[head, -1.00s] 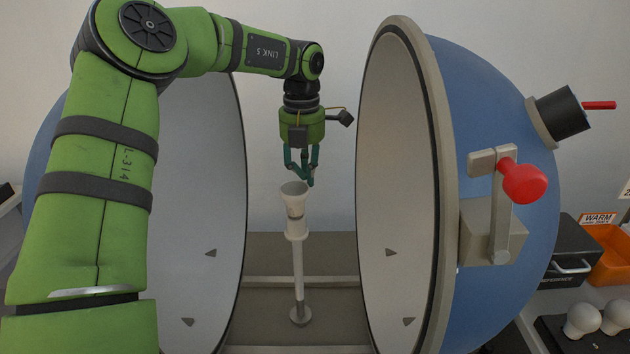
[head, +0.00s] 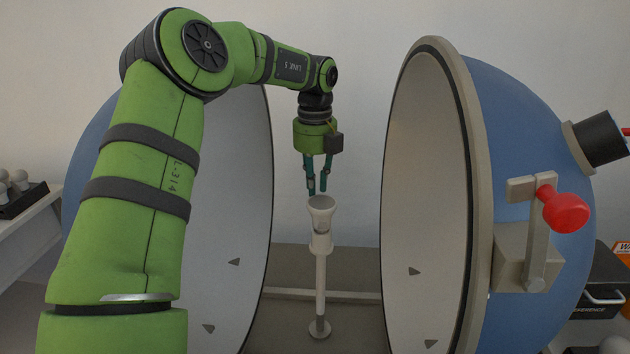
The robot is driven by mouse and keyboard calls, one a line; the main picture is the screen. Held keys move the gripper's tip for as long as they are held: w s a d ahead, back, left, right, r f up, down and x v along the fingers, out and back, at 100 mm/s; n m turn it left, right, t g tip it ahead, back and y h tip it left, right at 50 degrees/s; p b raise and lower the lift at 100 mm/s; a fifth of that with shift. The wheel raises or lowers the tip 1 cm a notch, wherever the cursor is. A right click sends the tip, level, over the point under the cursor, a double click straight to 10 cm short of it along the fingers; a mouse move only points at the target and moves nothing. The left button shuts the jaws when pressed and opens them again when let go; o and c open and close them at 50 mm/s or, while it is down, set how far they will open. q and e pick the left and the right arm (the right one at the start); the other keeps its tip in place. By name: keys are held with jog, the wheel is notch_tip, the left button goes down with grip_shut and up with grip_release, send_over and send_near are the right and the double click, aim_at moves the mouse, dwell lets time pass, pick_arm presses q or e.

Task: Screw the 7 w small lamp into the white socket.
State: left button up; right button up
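The white socket (head: 320,244) stands upright on a thin post between the two half-shells. A white flared piece (head: 321,212) sits upright in its top, with a shiny band where they meet. I cannot tell surely whether this flared piece is the small lamp or part of the socket. My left gripper (head: 317,192) points straight down just above the flared rim. Its teal fingers are apart, with a narrow gap and nothing visible between them. No 7 W marking can be read. My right gripper is out of view.
A blue half-shell with a pale inside (head: 425,200) and a red-knobbed lever (head: 566,210) stands close on the right. Another half-shell (head: 240,190) is behind my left arm. White bulbs in a dark holder (head: 14,208) stand far left. An orange bin (head: 622,255) is at the right edge.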

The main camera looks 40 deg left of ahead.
pick_arm(q)
grip_shut()
jog(key=d+m+p, duration=0.1)
jog(key=d+m, duration=0.3)
jog(key=m, duration=0.7)
jog(key=d+m+p, duration=0.1)
jog(key=d+m, duration=0.3)
jog(key=m, duration=0.8)
jog(key=shift+d+p, duration=0.25)
jog(key=shift+p, duration=0.05)
grip_release()
jog(key=shift+w, duration=0.15)
